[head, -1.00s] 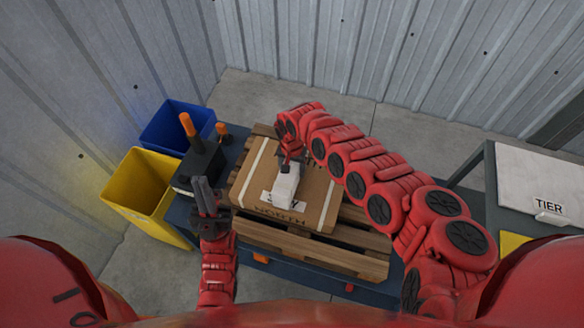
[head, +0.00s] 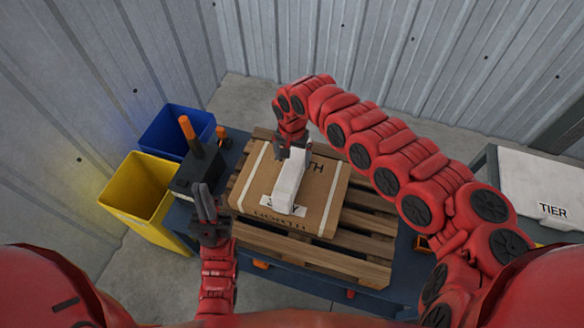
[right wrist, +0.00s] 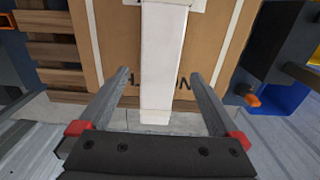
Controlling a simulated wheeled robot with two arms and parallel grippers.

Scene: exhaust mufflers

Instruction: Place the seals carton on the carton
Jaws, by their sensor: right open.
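The seals carton, a long narrow white box (head: 290,183), rests on the brown carton (head: 258,185), which has white straps and printed letters. In the right wrist view the white box (right wrist: 163,65) runs between my fingers, with the brown carton (right wrist: 118,50) behind it. My right gripper (head: 293,150) is open at the far end of the white box; its fingers (right wrist: 160,95) stand apart on either side, with visible gaps. My left gripper (head: 205,203) is off to the left of the carton, holding nothing visible; its finger gap is unclear.
The brown carton lies on a wooden pallet (head: 350,252) on a blue table. A black box with an orange handle (head: 195,170) stands at left. Yellow (head: 138,195) and blue (head: 175,130) bins stand beyond. A side table with a TIER label (head: 552,210) is at right.

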